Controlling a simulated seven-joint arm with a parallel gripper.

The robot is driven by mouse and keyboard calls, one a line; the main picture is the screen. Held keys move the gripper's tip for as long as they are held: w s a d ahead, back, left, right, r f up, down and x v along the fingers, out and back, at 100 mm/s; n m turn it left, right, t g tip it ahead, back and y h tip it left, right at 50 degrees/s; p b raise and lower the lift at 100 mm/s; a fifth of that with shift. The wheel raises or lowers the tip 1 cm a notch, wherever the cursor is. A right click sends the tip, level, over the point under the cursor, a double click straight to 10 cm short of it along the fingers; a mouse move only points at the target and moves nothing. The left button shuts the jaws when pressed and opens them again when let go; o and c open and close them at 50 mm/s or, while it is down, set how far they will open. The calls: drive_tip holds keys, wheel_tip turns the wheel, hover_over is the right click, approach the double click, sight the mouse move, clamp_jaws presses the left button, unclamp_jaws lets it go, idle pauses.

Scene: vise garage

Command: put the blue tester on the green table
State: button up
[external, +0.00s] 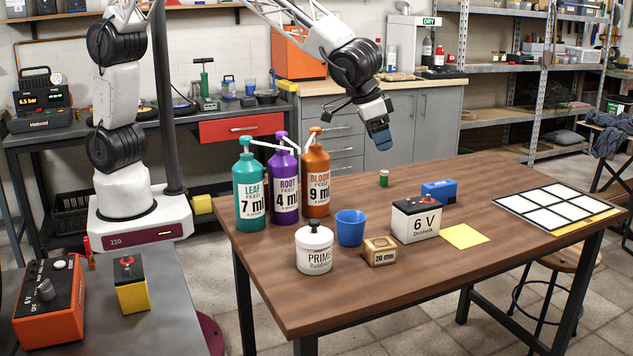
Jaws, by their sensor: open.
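A small blue box (446,189), which looks like the blue tester, sits on the brown wooden table (400,300). It is just behind the white 6 V battery block (416,220), which hides part of it. My gripper (379,140) is open and hangs well above the back of the table, left of and higher than the blue box. The gripper's tip looks blue-grey, and the gap between its fingers is hard to make out. No table with a green top is visible; the large table is brown and the left one (165,325) is grey.
Green, purple and orange pump bottles (284,185) stand at the table's left. A white jar (314,250), blue cup (350,228), wooden block (380,251) and small green can (384,178) stand nearby. A yellow sheet (464,236) and white grid panel (555,207) lie right; the front is clear.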

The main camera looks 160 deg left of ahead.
drive_tip(key=s+a+f+n, duration=0.2)
drive_tip(key=a+f, duration=0.3)
drive_tip(key=a, duration=0.5)
drive_tip(key=n+g, duration=0.1)
drive_tip(key=n, duration=0.1)
hover_over(440, 183)
drive_tip(key=d, duration=0.2)
drive_tip(key=shift+y, duration=0.3)
wheel_tip(440, 183, down, 8)
drive_tip(key=shift+w+d+r, duration=0.1)
drive_tip(key=shift+d, duration=0.05)
drive_tip(key=shift+x, duration=1.35)
drive_tip(key=shift+x, duration=2.55)
